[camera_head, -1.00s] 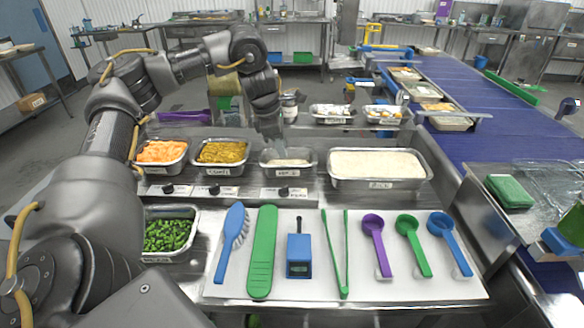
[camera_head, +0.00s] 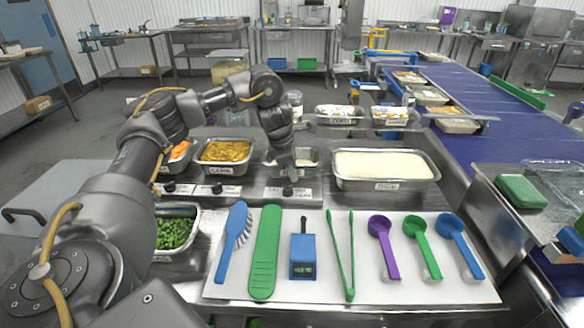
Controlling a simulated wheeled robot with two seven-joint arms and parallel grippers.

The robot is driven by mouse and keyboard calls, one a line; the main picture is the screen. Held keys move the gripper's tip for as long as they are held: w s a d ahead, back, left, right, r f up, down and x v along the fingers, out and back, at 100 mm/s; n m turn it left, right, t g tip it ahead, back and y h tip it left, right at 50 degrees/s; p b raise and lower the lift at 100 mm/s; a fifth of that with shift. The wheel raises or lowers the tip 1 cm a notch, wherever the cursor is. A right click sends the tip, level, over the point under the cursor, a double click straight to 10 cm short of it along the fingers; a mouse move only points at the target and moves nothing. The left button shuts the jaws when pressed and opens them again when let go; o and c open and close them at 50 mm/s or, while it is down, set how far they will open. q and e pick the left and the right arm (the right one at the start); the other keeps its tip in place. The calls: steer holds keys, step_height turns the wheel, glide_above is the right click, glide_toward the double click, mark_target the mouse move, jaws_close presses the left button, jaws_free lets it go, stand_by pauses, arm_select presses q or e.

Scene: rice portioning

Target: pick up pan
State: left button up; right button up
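A small metal pan (camera_head: 311,155) with pale contents sits in the row of food pans behind the white board. My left arm reaches in from the left, and its dark gripper (camera_head: 291,176) points down at the front of this pan. The gripper hides part of the pan and its label. I cannot tell whether the fingers are open or touch the rim. Other pans hold yellow food (camera_head: 226,151), white rice (camera_head: 380,164) and green vegetables (camera_head: 174,231). An orange-filled pan (camera_head: 180,152) is partly behind my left arm. My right gripper is not in view.
The white board (camera_head: 330,285) holds a blue brush (camera_head: 233,235), green spatula (camera_head: 265,250), blue device (camera_head: 303,255), green tongs (camera_head: 341,250) and several scoops. A grey panel with a black handle (camera_head: 22,214) lies at left. A blue conveyor (camera_head: 490,115) runs at right.

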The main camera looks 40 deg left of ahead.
arm_select(q)
jaws_close()
stand_by(0.3)
